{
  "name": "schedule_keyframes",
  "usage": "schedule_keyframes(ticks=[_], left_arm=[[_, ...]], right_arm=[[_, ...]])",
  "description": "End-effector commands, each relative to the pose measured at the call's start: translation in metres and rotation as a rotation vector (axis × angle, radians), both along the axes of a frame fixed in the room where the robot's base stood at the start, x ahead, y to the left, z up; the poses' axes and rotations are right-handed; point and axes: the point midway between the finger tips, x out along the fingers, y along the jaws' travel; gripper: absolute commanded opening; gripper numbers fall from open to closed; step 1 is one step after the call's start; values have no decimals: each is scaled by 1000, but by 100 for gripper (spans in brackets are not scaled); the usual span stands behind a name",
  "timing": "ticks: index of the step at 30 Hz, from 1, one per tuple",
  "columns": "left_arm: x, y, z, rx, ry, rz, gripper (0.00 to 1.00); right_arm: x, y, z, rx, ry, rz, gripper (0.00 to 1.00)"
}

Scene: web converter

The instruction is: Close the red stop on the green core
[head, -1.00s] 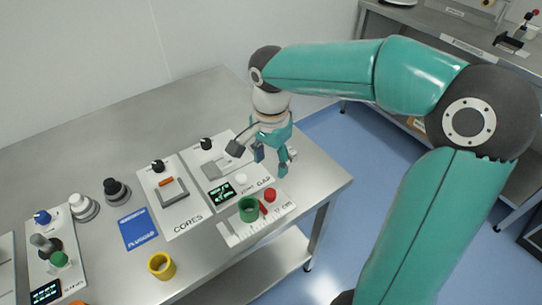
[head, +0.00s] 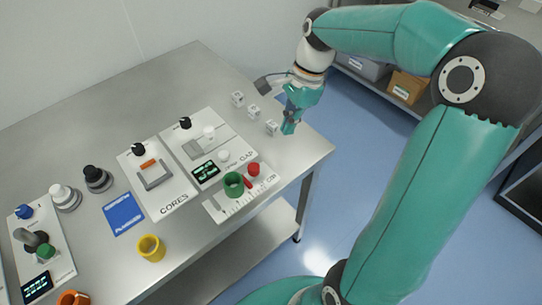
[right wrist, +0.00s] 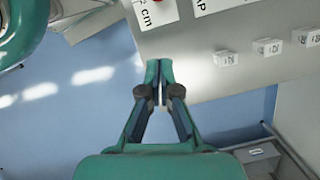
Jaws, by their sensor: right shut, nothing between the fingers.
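The green core (head: 233,182) is a short ring standing on the white scale plate marked cm (head: 225,212). The slim red stop (head: 248,183) stands right beside it on its right; I cannot tell whether they touch. A round red knob (head: 254,168) sits just behind the stop. My right gripper (head: 289,127) is shut and empty at the table's right side, beyond and to the right of the core. In the right wrist view its fingers (right wrist: 159,78) are together, over the table edge and floor. My left gripper is not in view.
Several white cubes (head: 254,111) lie in a row near my right gripper. The GAP panel (head: 228,143) and CORES panel (head: 170,200) lie behind and left of the scale plate. A yellow ring (head: 151,248) stands in front. The table's right edge is close.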

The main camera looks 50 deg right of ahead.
Motion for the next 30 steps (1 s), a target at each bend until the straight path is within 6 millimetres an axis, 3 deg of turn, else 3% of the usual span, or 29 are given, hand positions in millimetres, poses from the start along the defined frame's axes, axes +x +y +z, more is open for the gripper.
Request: schedule_keyframes(ticks=[8,19,24,30], left_arm=[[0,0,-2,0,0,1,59],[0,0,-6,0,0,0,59],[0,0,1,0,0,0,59],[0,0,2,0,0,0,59]], right_arm=[[-1,1,-28,2,12,-11,0],[6,19,-100,2,13,-8,0],[17,43,-97,-2,7,-4,0],[21,55,-98,-1,9,-6,0]])
